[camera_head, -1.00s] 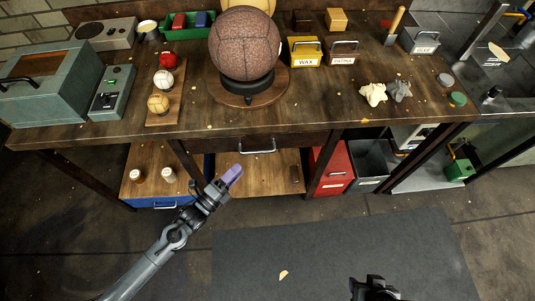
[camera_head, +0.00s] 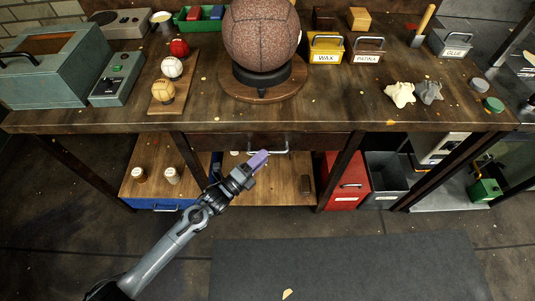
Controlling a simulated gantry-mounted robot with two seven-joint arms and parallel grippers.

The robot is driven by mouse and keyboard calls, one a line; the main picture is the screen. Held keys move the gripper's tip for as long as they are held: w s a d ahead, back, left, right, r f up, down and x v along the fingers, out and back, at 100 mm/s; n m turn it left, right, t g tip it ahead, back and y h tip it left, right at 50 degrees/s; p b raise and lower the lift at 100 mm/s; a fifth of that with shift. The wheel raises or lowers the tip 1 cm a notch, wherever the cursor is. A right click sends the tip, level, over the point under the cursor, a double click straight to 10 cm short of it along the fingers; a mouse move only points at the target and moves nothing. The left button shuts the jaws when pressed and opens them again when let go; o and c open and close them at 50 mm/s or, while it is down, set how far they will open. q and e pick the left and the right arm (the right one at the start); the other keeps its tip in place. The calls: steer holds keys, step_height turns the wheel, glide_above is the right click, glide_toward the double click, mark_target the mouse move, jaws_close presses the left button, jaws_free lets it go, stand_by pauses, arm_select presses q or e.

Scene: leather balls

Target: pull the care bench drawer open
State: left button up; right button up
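The care bench drawer (camera_head: 220,142) is a dark wood front under the bench top. It looks shut, flush with the bench's front edge. Its metal bar handle (camera_head: 283,151) sticks out at the middle. My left gripper (camera_head: 259,160) reaches up from the lower left, its purple fingertip part right by the handle's left end and covering part of it. I cannot tell whether it touches the handle, or whether its fingers are open or shut. My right gripper is out of view.
The care bench (camera_head: 130,115) carries a large brown ball (camera_head: 260,38) on a round stand, small balls, and tins. Below are a lower shelf (camera_head: 290,190), a red bin (camera_head: 343,185) and a grey bin (camera_head: 385,175). A dark mat (camera_head: 350,265) covers clear floor in front.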

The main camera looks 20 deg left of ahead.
arm_select(q)
steer(key=shift+b+x, duration=0.4)
steer(key=shift+x, duration=1.35)
jaws_close()
